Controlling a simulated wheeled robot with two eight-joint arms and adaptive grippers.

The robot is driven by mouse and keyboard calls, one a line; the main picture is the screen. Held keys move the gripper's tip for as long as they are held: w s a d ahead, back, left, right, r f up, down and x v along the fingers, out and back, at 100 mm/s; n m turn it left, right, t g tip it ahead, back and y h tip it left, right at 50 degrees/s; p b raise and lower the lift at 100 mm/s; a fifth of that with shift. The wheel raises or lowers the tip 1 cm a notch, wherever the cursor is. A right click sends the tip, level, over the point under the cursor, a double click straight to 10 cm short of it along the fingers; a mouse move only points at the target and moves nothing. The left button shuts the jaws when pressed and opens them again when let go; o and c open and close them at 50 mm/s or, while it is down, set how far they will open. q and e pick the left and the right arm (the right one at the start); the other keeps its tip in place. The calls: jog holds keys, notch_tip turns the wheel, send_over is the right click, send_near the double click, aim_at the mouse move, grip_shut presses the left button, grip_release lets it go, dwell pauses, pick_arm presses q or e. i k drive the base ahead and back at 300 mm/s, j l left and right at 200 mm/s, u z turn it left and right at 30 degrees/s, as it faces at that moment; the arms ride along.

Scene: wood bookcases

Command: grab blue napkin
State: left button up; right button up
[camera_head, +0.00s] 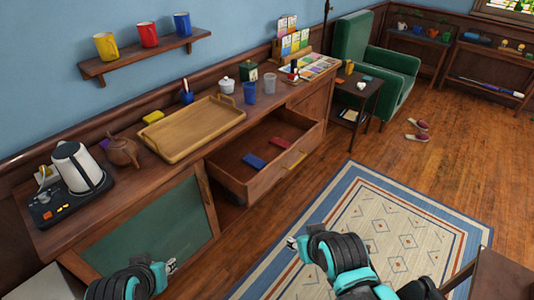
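A small blue folded piece (254,162), which looks like the blue napkin, lies in the open drawer (248,184) of the wood sideboard. A red folded piece (281,142) lies to its right in the same drawer. My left gripper (173,266) is low in front of the green cabinet door, well apart from the drawer. My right gripper (292,243) is over the floor near the rug edge, below the drawer in the picture and apart from it. Both grippers are too small in view to tell whether they are open or shut; nothing shows in them.
The sideboard top holds a wooden tray (194,128), a white kettle (77,166), a brown teapot (122,151), and blue (249,93) and grey (270,82) cups. The drawer juts out over the floor. The patterned rug (400,240) is clear; a dark wooden edge (497,275) stands at lower right.

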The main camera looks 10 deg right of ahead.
aim_at(255, 162)
jog(key=i+l+z, duration=0.25)
jog(key=i+z, duration=0.25)
jog(key=i, duration=0.15)
jog(key=i+z, duration=0.5)
jog(key=i, duration=0.2)
